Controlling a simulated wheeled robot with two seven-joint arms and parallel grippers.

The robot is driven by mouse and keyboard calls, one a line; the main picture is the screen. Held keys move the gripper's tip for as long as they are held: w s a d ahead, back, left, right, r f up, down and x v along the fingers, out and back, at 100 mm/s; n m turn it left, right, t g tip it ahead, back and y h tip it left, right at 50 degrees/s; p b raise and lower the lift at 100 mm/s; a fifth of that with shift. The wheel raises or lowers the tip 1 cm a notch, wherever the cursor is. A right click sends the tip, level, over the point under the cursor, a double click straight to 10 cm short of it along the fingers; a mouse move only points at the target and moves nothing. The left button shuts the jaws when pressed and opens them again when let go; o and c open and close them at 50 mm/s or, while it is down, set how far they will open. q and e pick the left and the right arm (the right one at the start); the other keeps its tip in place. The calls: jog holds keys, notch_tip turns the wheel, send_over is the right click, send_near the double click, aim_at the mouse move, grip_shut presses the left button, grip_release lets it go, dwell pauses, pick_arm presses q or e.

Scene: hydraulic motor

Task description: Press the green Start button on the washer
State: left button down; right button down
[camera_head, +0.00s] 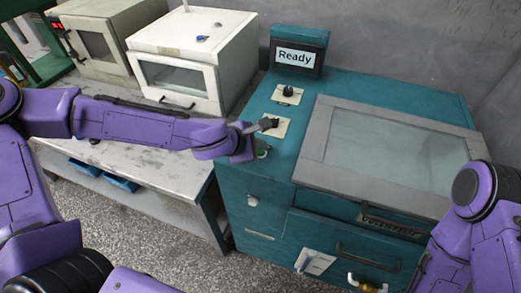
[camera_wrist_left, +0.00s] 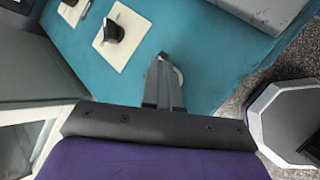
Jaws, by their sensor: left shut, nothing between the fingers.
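The teal washer (camera_head: 375,85) stands at the right with a glazed grey lid and a display (camera_head: 295,57) reading "Ready". The green Start button (camera_head: 263,153) is on the left part of its top, near the front edge. My left gripper (camera_head: 252,150) is shut and empty, right beside the button. In the left wrist view its fingertips (camera_wrist_left: 163,62) partly cover the button's pale round rim (camera_wrist_left: 179,76); I cannot tell whether they touch it. My right arm is at the lower right, its gripper unclear.
Two dark knobs on cream plates, the farther one (camera_head: 288,91) and the nearer one (camera_head: 270,123), sit behind the button. A white box-shaped machine (camera_head: 190,50) stands on a worn bench (camera_head: 120,160) to the left. The washer's front has a drawer handle (camera_head: 368,257).

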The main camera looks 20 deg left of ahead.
aim_at(259, 153)
pick_arm(q)
jog(key=shift+f, duration=0.35)
jog(key=shift+r, duration=0.1)
dwell(0.4)
jog(key=shift+r+p, duration=0.7)
jog(key=shift+r, duration=0.05)
notch_tip(259, 153, up, 5)
jog(key=p, duration=0.5)
jog(key=shift+r, duration=0.1)
dwell(0.4)
